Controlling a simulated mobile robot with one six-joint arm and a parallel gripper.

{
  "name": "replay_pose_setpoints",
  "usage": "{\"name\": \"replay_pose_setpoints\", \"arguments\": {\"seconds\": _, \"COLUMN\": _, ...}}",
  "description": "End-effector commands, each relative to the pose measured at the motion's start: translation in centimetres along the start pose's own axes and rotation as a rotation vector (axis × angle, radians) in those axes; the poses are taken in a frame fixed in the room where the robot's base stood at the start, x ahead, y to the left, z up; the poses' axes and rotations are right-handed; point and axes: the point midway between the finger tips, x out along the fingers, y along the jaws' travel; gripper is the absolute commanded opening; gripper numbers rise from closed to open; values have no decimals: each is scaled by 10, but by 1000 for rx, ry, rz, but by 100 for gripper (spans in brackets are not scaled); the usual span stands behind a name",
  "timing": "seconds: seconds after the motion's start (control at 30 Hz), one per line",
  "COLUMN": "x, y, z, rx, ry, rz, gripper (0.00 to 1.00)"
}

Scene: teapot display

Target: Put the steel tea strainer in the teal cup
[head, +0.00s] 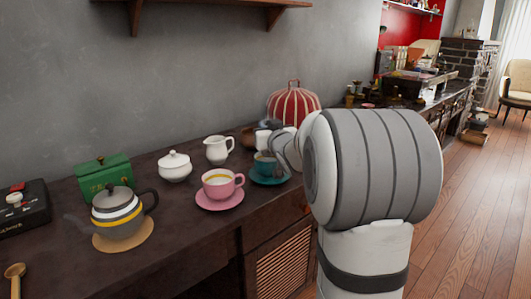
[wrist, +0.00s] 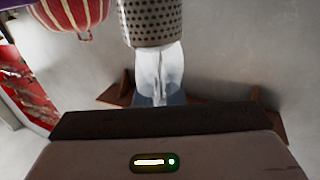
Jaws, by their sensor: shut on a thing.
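The teal cup (head: 264,164) stands upright on a teal saucer (head: 270,180) toward the right of the dark counter. My arm's end comes in right beside the cup and partly covers it. In the wrist view my gripper (wrist: 156,52) is shut on the steel tea strainer (wrist: 151,22), a perforated grey cylinder cut off by the top of the picture. In the head view the strainer cannot be made out clearly near my wrist and the cup. Whether it is over or inside the cup cannot be told.
A pink cup (head: 218,184) on a pink saucer (head: 220,201) stands left of the teal cup. A red striped dome (head: 293,105) is behind my arm.

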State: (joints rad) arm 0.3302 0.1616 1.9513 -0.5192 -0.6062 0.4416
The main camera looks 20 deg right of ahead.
Motion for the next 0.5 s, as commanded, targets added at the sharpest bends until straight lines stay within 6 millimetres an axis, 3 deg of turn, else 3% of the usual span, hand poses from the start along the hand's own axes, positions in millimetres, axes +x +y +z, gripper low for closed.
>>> {"name": "replay_pose_setpoints", "arguments": {"seconds": 0.3, "x": 0, "y": 0, "z": 47, "rx": 0, "ry": -2, "rz": 1, "gripper": 0}}
{"name": "replay_pose_setpoints", "arguments": {"seconds": 0.5, "x": 0, "y": 0, "z": 51, "rx": -1, "ry": 1, "rz": 0, "gripper": 0}}
